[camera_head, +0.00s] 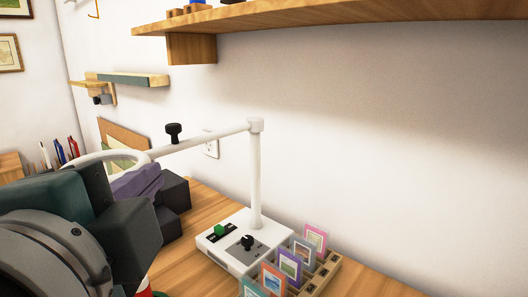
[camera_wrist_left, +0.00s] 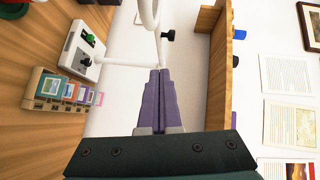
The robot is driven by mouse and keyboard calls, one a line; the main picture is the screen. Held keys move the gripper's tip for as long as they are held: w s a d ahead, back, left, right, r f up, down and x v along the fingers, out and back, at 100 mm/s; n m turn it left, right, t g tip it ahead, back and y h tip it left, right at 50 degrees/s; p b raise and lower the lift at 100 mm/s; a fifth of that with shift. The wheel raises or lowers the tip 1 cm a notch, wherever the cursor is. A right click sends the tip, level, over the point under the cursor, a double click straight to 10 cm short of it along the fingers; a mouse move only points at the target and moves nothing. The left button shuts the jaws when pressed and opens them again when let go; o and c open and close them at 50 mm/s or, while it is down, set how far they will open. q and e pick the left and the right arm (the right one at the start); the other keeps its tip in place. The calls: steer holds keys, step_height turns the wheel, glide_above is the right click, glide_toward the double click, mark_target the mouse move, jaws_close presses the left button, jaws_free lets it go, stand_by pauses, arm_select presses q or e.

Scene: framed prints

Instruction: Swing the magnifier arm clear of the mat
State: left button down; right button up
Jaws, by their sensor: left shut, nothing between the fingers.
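The white magnifier has a boxy base (camera_head: 243,240) with an upright post (camera_head: 255,180). Its white arm (camera_head: 205,137) reaches left from the post top, with a black knob (camera_head: 173,132) on it. The ring (camera_head: 100,156) at its far end is partly hidden by my left arm. My left gripper (camera_head: 150,180), with purple fingers, is shut and empty, just below the ring end. In the left wrist view, the shut fingertips (camera_wrist_left: 160,72) point at the magnifier arm (camera_wrist_left: 125,66); I cannot tell whether they touch. I cannot make out the mat. My right gripper is out of view.
A wooden rack of small framed prints (camera_head: 318,270) stands in front of the magnifier base. A wooden shelf (camera_head: 330,14) overhangs the table along the wall. Pens (camera_head: 60,152) stand at the far left.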

arm_select(q)
glide_toward(172, 149)
steer(key=w+d, duration=0.2)
steer(key=w, duration=0.1)
steer(key=shift+w+a+f, duration=0.15)
steer(key=shift+w+a, duration=0.4)
steer(key=shift+w+a+f, duration=0.2)
steer(key=shift+w+a, duration=0.3)
steer(key=shift+w+a+f, duration=0.1)
steer(key=shift+w+a, duration=0.2)
